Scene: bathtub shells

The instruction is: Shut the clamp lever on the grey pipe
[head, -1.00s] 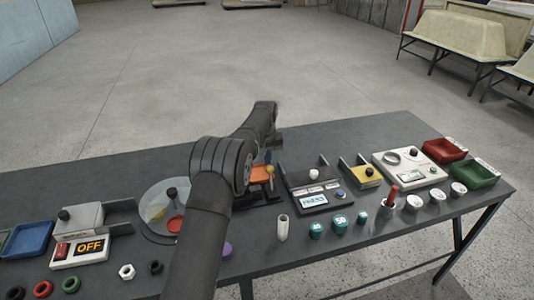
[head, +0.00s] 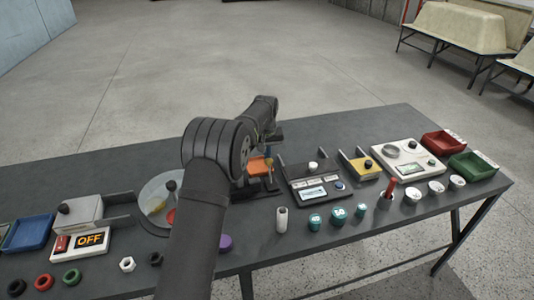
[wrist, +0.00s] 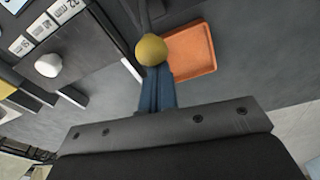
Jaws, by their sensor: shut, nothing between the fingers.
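In the wrist view my gripper (wrist: 155,74) is shut and empty, its blue fingers together. A yellow ball knob (wrist: 151,49) lies right at the fingertips; I cannot tell whether they touch it. A dark lever arm (wrist: 144,16) runs from the knob to the top edge of the picture. The clamp body and the grey pipe are not clearly made out. In the head view my arm covers much of this spot, and the fingers are too small to read there.
An orange tray (wrist: 190,52) lies beside the knob; it also shows in the head view (head: 258,165). A dark panel with a white knob (head: 313,167) stands to the right. A clear round dish (head: 154,190) is to the left.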

